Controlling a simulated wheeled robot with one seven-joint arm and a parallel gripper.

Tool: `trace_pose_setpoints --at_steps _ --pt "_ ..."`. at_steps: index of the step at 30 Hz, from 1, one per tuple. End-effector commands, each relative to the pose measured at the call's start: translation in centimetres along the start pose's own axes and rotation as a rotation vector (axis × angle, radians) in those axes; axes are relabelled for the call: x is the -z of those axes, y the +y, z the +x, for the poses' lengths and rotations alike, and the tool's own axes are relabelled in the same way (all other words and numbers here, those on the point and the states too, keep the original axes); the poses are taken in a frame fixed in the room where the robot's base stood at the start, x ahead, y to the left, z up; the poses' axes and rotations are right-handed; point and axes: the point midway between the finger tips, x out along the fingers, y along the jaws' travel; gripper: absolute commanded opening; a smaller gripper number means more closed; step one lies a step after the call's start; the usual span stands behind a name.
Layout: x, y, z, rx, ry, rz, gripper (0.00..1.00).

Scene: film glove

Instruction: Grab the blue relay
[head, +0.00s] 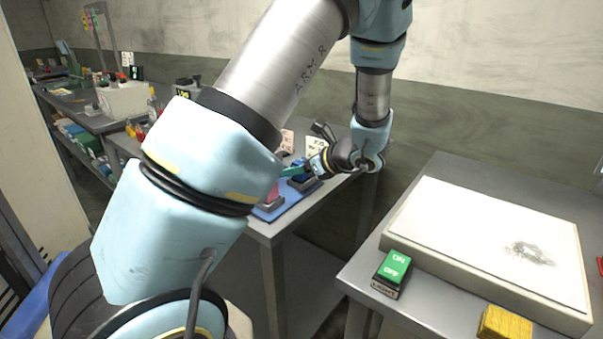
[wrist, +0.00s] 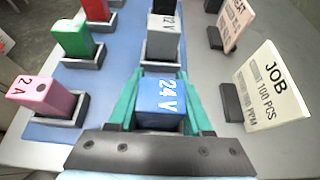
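The blue relay, marked 24 V, stands between my green fingers in the wrist view (wrist: 160,95); its lower part and base are mostly hidden. My gripper (wrist: 163,88) is open around it, one finger on each side, with what look like narrow gaps. Whether either finger touches it is hard to tell. In the head view my gripper (head: 292,171) is low over the far bench, above the blue relay (head: 303,183), which is partly hidden.
In the wrist view, a pink 2 A relay (wrist: 42,97), a green relay (wrist: 75,40) and a grey 12 V relay (wrist: 164,36) sit in dark sockets on a blue mat (wrist: 108,85). A JOB card (wrist: 270,88) stands close at the right. A nearer bench holds a white-topped slab (head: 470,235).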

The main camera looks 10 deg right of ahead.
Motion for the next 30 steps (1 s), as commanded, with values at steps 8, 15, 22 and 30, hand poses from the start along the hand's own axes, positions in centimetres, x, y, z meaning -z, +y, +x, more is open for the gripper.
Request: trace_pose_setpoints --at_steps 8,15,22,30 --pt "0.0 0.0 0.0 0.0 0.0 0.0 0.15" --pt "0.0 0.0 0.0 0.0 0.0 0.0 0.0" --pt "-0.2 0.0 -0.1 0.0 0.0 -0.001 0.0" --pt "-3.7 -0.1 -2.1 0.004 0.0 -0.007 0.0"
